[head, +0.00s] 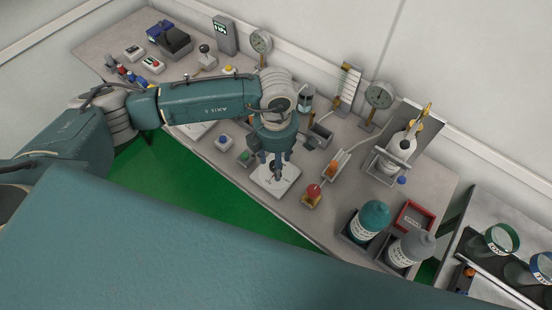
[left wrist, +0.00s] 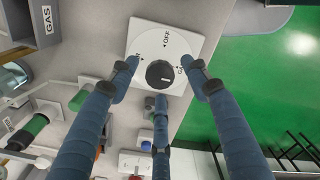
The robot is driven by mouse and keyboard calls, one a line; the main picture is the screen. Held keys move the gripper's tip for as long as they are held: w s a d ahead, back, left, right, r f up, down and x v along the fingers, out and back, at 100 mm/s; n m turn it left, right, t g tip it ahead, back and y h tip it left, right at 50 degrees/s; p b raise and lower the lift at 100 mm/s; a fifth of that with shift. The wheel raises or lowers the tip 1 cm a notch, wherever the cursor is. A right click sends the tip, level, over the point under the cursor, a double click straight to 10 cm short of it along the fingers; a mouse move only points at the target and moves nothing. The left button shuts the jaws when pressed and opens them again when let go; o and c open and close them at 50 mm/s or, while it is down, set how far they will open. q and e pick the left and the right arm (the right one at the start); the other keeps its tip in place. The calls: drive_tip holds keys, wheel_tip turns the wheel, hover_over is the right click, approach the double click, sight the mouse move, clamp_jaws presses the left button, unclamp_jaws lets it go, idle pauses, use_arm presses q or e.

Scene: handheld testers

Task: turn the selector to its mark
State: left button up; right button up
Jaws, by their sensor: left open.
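The selector is a black round knob (left wrist: 160,73) on a white square plate (left wrist: 175,40). The plate carries an OFF label and further small marks around the knob, partly covered by my fingers. A short white line shows on the knob; which mark it points at is hard to tell. In the head view the plate (head: 287,186) lies on the bench near its front edge, below my left gripper (head: 276,170). My left gripper (left wrist: 160,80) is open, its three blue fingers spread around the knob, apparently not touching it. My right gripper is not in view.
A red-and-orange handle (head: 313,192) and a small box with a green button (head: 244,157) flank the plate. Two bottles (head: 372,219) stand to the right. Gauges (head: 379,95) line the back. Green floor (head: 190,190) lies in front of the bench.

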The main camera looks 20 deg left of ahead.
use_arm(q)
drive_tip(key=shift+f, duration=0.15)
drive_tip(key=c, duration=1.1)
drive_tip(key=shift+c, duration=0.2)
